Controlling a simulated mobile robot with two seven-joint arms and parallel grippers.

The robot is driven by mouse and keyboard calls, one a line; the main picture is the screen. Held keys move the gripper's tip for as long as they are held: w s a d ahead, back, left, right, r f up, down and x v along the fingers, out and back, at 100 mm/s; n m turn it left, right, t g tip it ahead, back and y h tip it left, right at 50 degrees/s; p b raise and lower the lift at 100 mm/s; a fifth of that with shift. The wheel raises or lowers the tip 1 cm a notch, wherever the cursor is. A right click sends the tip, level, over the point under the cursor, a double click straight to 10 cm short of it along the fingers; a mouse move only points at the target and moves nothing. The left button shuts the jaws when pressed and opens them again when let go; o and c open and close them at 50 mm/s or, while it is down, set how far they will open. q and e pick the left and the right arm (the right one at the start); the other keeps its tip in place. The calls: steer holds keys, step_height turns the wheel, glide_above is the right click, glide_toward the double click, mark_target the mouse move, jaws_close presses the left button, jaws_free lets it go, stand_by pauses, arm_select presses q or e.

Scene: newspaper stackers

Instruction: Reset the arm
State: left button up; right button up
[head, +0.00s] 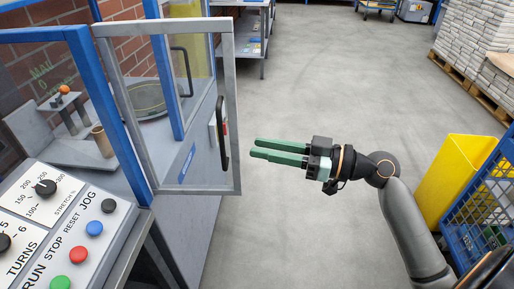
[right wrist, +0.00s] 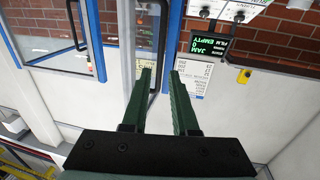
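My right gripper (head: 254,147) reaches in from the right in the head view, its two green fingers pointing left. The fingers are parted with nothing between them; the gap also shows in the right wrist view (right wrist: 160,72). The fingertips are a little to the right of a black handle (head: 222,133) on a grey-framed clear door (head: 233,75), apparently apart from it. The door stands ajar from the blue frame of the machine (head: 110,120). My left gripper is not in view.
A control panel (head: 70,225) with knobs and coloured buttons is at the lower left. A yellow bin (head: 450,180) and a blue crate (head: 480,225) stand on the right. Paper stacks (head: 480,45) on pallets are at the upper right. The middle floor is clear.

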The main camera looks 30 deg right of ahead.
stand_by(0.4)
step_height(320, 180, down, 19)
steer(key=s+m+g+h+p, duration=0.1)
steer(key=m+h+p, duration=0.3)
steer(key=m+h, duration=0.25)
steer(key=s+a+f+g+h+p, duration=0.2)
steer(key=s+a+f+h+p, duration=0.2)
steer(key=s+f, duration=0.7)
steer(key=s+a, duration=0.2)
steer(key=shift+s+a+f, duration=0.2)
steer(key=shift+s+a, duration=0.05)
steer(key=shift+s, duration=0.1)
